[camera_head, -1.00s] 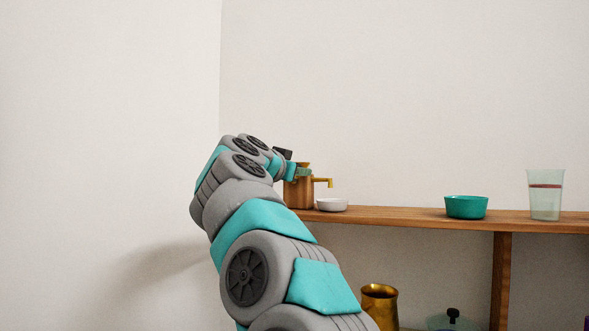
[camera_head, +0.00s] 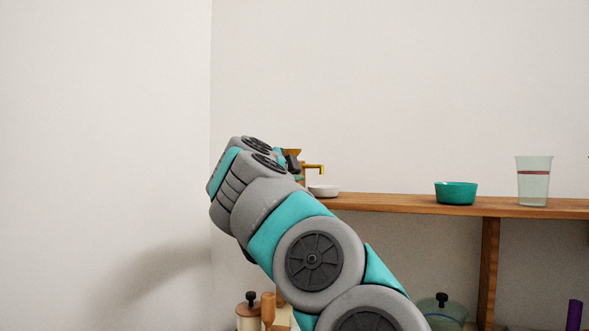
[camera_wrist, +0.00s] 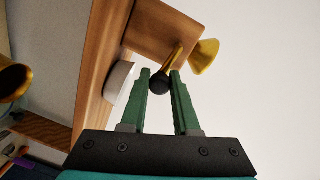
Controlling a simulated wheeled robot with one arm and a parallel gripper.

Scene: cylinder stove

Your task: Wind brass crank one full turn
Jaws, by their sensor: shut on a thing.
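A wooden grinder-like box (camera_wrist: 158,28) with a brass funnel (camera_wrist: 204,57) shows in the wrist view. A short brass crank (camera_wrist: 175,57) runs from the box to a dark round knob (camera_wrist: 159,84). My gripper (camera_wrist: 160,80) has its green fingers shut on the knob, one on each side. In the head view the brass funnel (camera_head: 291,152) and a bent brass piece (camera_head: 314,167) show past my arm. My arm hides most of the box, the knob and my fingers there.
A white dish (camera_head: 323,190) sits on the wooden shelf (camera_head: 400,203) close to the box. A teal bowl (camera_head: 456,192) and a glass (camera_head: 534,182) stand farther right. Below are a lidded pot (camera_head: 444,311) and a purple item (camera_head: 574,315). The wall behind is bare.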

